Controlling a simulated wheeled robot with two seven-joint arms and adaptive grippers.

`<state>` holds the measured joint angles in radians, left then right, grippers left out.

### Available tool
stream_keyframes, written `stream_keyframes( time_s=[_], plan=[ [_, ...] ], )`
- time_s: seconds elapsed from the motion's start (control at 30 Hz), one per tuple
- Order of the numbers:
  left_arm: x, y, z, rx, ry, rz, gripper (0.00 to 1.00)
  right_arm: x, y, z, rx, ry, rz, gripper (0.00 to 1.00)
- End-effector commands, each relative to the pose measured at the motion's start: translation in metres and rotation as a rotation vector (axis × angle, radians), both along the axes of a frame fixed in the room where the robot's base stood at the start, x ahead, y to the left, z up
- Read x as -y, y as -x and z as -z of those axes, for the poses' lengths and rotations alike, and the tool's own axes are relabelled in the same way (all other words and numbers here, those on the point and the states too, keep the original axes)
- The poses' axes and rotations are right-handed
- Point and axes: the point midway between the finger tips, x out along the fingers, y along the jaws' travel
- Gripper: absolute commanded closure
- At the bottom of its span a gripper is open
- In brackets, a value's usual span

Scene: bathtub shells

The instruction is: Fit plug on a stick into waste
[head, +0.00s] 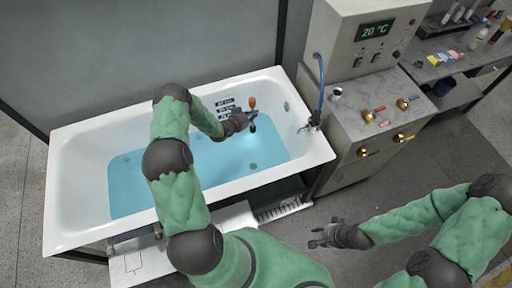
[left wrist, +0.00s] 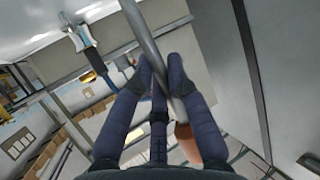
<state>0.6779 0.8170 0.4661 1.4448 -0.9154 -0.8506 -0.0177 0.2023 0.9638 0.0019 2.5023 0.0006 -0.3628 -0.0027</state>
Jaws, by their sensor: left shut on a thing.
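My left gripper (head: 248,116) is shut on the stick, above the water at the right end of the bathtub. The stick's orange-brown handle (head: 252,101) shows above the fingers, and a dark end, likely the plug (head: 252,128), shows just below them. In the left wrist view the fingers (left wrist: 162,75) close around the grey stick (left wrist: 141,32), with the brown handle (left wrist: 187,142) near the palm. A dark round spot, likely the waste (head: 253,166), lies under the water, lower in the picture than the plug and apart from it. My right gripper (head: 322,236) is empty, fingers apart, over the floor.
The white bathtub (head: 90,142) holds blue water (head: 135,190). A grey cabinet (head: 360,140) with brass taps and a 20 °C display (head: 375,30) stands to its right. A blue hose (head: 321,85) hangs at the tub's right end. A shelf with bottles is at upper right.

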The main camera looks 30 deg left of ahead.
Motion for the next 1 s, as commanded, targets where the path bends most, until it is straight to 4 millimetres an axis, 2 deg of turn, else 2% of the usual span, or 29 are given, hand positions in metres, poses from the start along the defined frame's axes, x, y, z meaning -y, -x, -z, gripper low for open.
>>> stream_keyframes(
  time_s=[0.43,0.53,1.0],
  plan=[
    [0.0,0.001,0.045,0.0,0.0,0.001,1.0,0.0,0.001,0.045,-0.002,0.0,-0.001,0.6],
    [0.0,0.001,0.062,0.0,0.0,0.0,1.0,0.0,0.001,0.062,-0.002,0.0,-0.001,0.6],
    [0.0,0.001,0.166,0.0,0.0,0.0,1.0,0.0,0.002,0.166,-0.002,0.0,-0.001,0.6]
  ],
)
